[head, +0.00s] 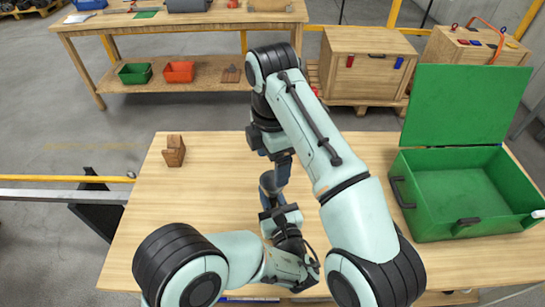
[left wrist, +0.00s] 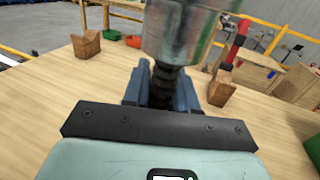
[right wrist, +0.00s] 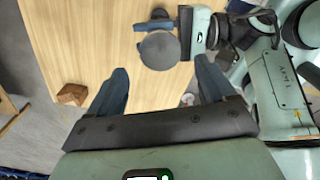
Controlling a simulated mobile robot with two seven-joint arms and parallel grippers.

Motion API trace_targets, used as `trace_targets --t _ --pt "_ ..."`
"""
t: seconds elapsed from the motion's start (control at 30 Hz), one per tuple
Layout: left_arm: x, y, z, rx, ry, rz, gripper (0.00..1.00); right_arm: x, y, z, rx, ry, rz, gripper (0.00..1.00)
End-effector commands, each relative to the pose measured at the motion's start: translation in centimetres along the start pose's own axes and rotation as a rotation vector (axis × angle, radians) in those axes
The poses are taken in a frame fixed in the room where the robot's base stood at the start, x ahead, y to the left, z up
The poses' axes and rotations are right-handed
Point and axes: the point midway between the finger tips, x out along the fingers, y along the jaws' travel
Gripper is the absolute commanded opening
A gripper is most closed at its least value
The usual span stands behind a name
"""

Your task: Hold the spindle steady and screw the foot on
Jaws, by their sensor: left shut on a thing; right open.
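My left gripper (head: 272,210) is shut on a dark threaded spindle (left wrist: 170,85), held upright above the table. A wide grey metal cylinder, apparently the foot (left wrist: 181,32), sits at the spindle's top; how far it is threaded on cannot be told. From above it is a round grey disc (right wrist: 160,51) in the right wrist view, beside the left gripper's fingers. My right gripper (head: 282,168) is close above it in the head view. Its blue fingers are wide apart and empty in the right wrist view (right wrist: 162,88), with the disc beyond the fingertips.
A wooden block (head: 174,152) stands at the table's back left. Another wooden block (left wrist: 221,88) shows in the left wrist view, with a red and black object (left wrist: 236,45) behind or on it. An open green box (head: 461,192) is at right.

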Motion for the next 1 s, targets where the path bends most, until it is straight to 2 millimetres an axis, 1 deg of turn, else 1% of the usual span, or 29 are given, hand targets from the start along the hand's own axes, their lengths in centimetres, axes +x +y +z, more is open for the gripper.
trace_targets --t 0.03,0.1,0.2,0.3,0.77,0.87,1.0 --pt "0.0 0.0 -0.1 0.002 0.003 0.0 0.0 0.0 0.0 0.0 -0.079 0.0 0.0 0.83" --pt "0.0 0.0 -0.1 0.002 0.003 0.0 0.0 -0.1 0.0 0.1 -0.178 0.0 0.0 0.83" --pt "0.0 0.0 -0.1 0.002 0.003 0.0 0.0 -0.1 0.0 0.1 -0.279 0.0 0.0 0.83" --pt "0.0 0.0 -0.1 0.002 0.003 0.0 0.0 -0.2 0.0 0.1 -0.336 0.0 0.0 0.83" --pt "0.0 0.0 -0.1 0.002 0.003 0.0 0.0 0.0 0.0 0.1 -0.358 0.0 -0.001 0.83" --pt "0.0 0.0 -0.1 0.002 0.003 0.0 0.0 0.6 0.0 0.0 -0.359 0.0 -0.002 0.83" --pt "0.0 0.0 -0.1 0.002 0.003 0.0 0.0 2.1 -0.1 0.1 -0.358 0.001 -0.003 0.83"
